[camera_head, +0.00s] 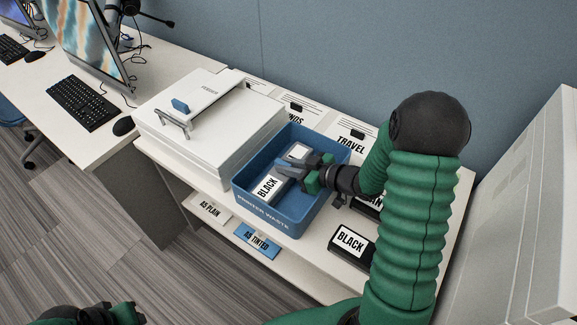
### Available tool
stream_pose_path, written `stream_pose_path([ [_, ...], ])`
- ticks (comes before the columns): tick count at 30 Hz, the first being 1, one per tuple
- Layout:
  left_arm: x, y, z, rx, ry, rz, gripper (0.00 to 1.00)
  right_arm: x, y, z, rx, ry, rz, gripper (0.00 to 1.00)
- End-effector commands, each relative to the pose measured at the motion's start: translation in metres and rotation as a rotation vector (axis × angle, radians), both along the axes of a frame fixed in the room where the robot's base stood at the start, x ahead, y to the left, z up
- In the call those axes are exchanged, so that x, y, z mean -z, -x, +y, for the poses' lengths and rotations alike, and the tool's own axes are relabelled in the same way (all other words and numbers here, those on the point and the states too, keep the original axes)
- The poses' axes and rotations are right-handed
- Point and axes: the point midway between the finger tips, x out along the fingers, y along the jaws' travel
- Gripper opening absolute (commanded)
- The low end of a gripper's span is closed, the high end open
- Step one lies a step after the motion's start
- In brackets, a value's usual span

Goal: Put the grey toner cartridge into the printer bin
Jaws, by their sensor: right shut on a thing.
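The printer bin (288,223) is a blue open box marked PRINTER WASTE, standing on the white table right of the printer. A grey toner cartridge (267,187) with a white BLACK label is inside its walls. My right gripper (293,174) reaches in over the bin's right wall and is shut on this cartridge, hiding part of it. I cannot tell whether the cartridge touches the bin floor. A second white-labelled patch (298,152) shows behind the fingers. My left gripper (128,313) is at the bottom left edge, dark and partly cut off, away from the bin.
A white printer (205,125) stands left of the bin. A dark cartridge labelled BLACK (351,243) lies right of the bin, near my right arm. Cards marked AS PLAIN (209,208) and AS TINTED (257,240) are at the front. A blue-grey partition (330,60) rises behind.

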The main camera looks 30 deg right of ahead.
Motion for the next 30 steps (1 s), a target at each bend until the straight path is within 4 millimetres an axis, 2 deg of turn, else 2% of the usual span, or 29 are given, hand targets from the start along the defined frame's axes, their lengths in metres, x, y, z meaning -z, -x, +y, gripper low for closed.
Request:
stream_pose_path([
  [2, 0.002, 0.000, 0.000, 0.000, 0.000, 0.000, 0.36, 0.002, 0.000, -0.002, 0.001, -0.002, -0.003, 0.00],
  [3, 0.001, 0.000, 0.000, 0.000, 0.000, 0.000, 0.36, 0.003, 0.000, -0.003, 0.002, -0.002, 0.000, 0.21],
  [7, 0.001, 0.000, 0.000, 0.000, 0.000, 0.000, 0.36, 0.002, 0.000, -0.003, 0.002, -0.003, 0.000, 0.38],
  [18, -0.002, 0.000, 0.000, 0.000, 0.000, 0.000, 0.36, -0.002, 0.004, -0.005, 0.004, -0.002, 0.001, 0.38],
  [22, -0.009, 0.000, 0.000, 0.000, 0.000, 0.000, 0.36, -0.014, 0.025, -0.015, 0.007, -0.001, -0.001, 0.38],
  [30, -0.024, 0.000, 0.000, 0.000, 0.000, 0.000, 0.36, -0.040, 0.083, -0.039, 0.007, -0.003, 0.000, 0.38],
])
